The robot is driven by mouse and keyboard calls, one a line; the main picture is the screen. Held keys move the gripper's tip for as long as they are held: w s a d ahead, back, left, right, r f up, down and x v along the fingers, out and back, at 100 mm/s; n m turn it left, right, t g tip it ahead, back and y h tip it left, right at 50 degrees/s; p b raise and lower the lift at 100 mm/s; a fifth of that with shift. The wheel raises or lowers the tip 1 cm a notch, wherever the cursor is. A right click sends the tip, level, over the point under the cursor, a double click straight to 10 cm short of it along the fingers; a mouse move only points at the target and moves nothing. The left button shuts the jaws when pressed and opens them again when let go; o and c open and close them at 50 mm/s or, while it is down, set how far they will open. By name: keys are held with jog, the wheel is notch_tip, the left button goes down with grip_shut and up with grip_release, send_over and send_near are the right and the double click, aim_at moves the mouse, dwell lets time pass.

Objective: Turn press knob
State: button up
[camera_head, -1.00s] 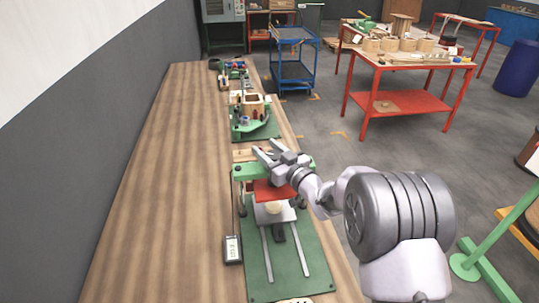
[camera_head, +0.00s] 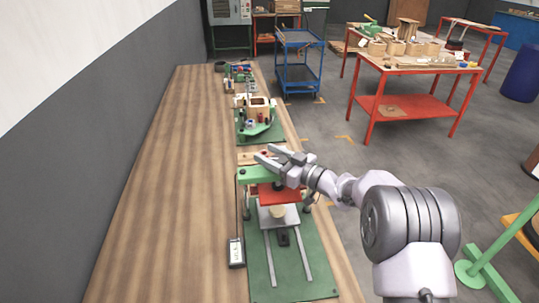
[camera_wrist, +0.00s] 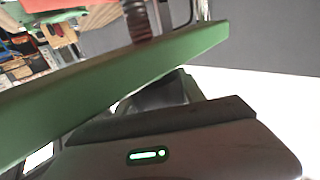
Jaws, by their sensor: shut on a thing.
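The press stands on the workbench in the head view, with a green crossbar (camera_head: 254,176), a red plate (camera_head: 272,195) under it and a green base (camera_head: 262,283) with two rails. A pale round piece (camera_head: 277,211) sits on the grey plate below the red one. My gripper (camera_head: 266,154) is at the top of the press, just above and behind the crossbar, shut on the press knob. The knob itself is hidden by the fingers. In the wrist view the green crossbar (camera_wrist: 125,75) runs diagonally in front of my dark gripper body and covers the fingertips.
A small box with a display (camera_head: 236,253) lies left of the press base. The bench's left side is clear. A blue cart (camera_head: 298,70) and a red table (camera_head: 410,108) stand beyond.

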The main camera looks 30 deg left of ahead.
jog(key=o, duration=1.4)
jog(key=shift+c, duration=0.2)
jog(key=s+d+p, duration=0.2)
jog(key=d+p, duration=0.1)
jog(key=d, duration=1.4)
jog(key=shift+p, duration=0.4)
jog(key=shift+d, duration=0.1)
